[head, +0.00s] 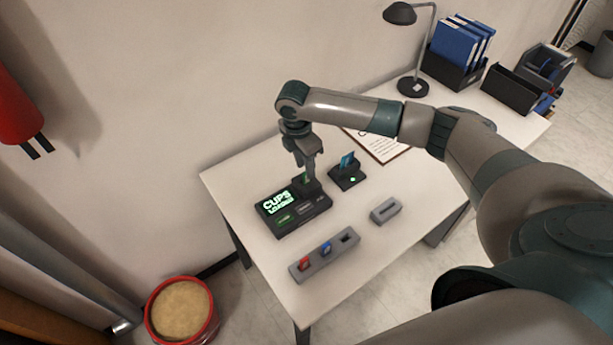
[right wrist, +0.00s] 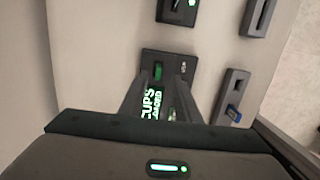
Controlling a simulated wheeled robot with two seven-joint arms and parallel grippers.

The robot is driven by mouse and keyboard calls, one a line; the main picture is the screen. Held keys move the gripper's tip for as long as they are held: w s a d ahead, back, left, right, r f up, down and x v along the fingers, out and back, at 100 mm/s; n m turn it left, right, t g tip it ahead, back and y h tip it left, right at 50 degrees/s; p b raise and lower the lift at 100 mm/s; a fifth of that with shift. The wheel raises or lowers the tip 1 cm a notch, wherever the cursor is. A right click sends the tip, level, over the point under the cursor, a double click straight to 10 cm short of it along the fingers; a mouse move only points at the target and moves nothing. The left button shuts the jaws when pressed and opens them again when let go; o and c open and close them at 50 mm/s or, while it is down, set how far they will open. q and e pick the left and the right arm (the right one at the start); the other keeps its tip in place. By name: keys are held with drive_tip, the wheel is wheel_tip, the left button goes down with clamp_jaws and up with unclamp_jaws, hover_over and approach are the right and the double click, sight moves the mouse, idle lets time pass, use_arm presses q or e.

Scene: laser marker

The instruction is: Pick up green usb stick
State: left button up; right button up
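The green usb stick (right wrist: 158,70) stands in the dark port block at the end of the black laser marker device (head: 294,226). It also shows in the head view (head: 307,178), partly covered by my gripper. My right gripper (head: 309,178) points down over that block, its fingertips close to the stick. In the right wrist view its two fingers (right wrist: 161,88) are apart with a gap between them, and the stick shows just past their tips. I cannot tell whether either finger touches it. My left gripper is not in view.
A grey rack (head: 335,258) with a red and a blue stick stands at the table's front. A grey holder (head: 386,211) is to its right. A black block with a blue card (head: 347,161) stands behind. A lamp (head: 413,88) and blue binders (head: 456,45) are at the back right.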

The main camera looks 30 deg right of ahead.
drive_tip(key=shift+f, duration=0.2)
drive_tip(key=shift+d+f+p, duration=0.15)
drive_tip(key=shift+f+p, duration=0.45)
drive_tip(key=shift+p, duration=0.1)
wheel_tip(320, 180, down, 2)
drive_tip(key=shift+w+d+f+p, duration=0.1)
drive_tip(key=shift+w+d+p, duration=0.05)
drive_tip(key=shift+p, duration=0.3)
drive_tip(key=shift+d+f, duration=0.1)
drive_tip(key=shift+f, duration=0.65)
drive_tip(key=shift+c, duration=0.3)
clamp_jaws()
